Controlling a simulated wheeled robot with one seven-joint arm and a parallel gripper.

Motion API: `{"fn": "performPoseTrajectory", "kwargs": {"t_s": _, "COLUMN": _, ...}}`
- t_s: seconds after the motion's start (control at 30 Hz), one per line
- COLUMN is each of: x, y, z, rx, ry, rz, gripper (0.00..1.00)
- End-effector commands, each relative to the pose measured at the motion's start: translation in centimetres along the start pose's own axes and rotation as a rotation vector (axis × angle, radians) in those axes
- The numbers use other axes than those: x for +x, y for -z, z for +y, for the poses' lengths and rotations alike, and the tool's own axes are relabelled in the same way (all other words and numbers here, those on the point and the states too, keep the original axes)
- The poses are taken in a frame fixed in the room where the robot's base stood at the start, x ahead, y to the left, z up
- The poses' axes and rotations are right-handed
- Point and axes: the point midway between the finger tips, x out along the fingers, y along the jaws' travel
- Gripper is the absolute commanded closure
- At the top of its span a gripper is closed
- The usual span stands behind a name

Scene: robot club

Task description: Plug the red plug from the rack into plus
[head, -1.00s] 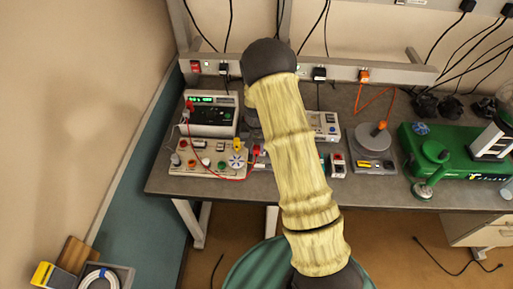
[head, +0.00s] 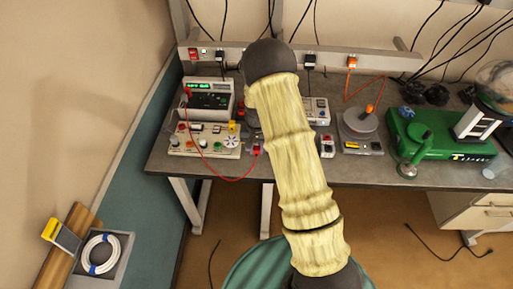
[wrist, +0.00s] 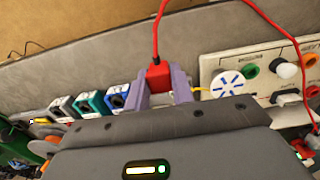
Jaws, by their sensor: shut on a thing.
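My gripper (wrist: 168,88) is shut on the red plug (wrist: 158,74), which sits between its two lilac fingers in the wrist view. A red lead runs up from the plug. In the head view the red plug (head: 256,150) shows just right of the cream socket panel (head: 232,155), with my arm hiding most of the gripper. I cannot read which socket is plus. A row of coloured holders, perhaps the rack (wrist: 90,106), lies left of the gripper.
A power supply (head: 207,101) with a green display stands behind the panel; the red lead's other end meets it. A white and blue dial (wrist: 227,84) stands close right of the gripper. A soldering stand (head: 362,124) and a green machine (head: 440,142) stand farther right.

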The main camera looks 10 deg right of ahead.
Motion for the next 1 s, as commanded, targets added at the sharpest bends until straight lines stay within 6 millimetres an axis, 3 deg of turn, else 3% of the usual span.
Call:
{"fn": "performPoseTrajectory", "kwargs": {"t_s": 0.37, "x": 2.9, "y": -3.1, "z": 0.8, "rx": -0.124, "ry": -0.002, "rz": -0.004, "gripper": 0.96}}
{"fn": "performPoseTrajectory", "kwargs": {"t_s": 0.7, "x": 6.3, "y": -7.9, "z": 1.9, "rx": -0.312, "ry": 0.0, "rz": -0.006, "gripper": 0.96}}
{"fn": "performPoseTrajectory", "kwargs": {"t_s": 1.0, "x": 10.1, "y": -7.8, "z": 1.9, "rx": -0.317, "ry": 0.0, "rz": 0.001, "gripper": 0.96}}
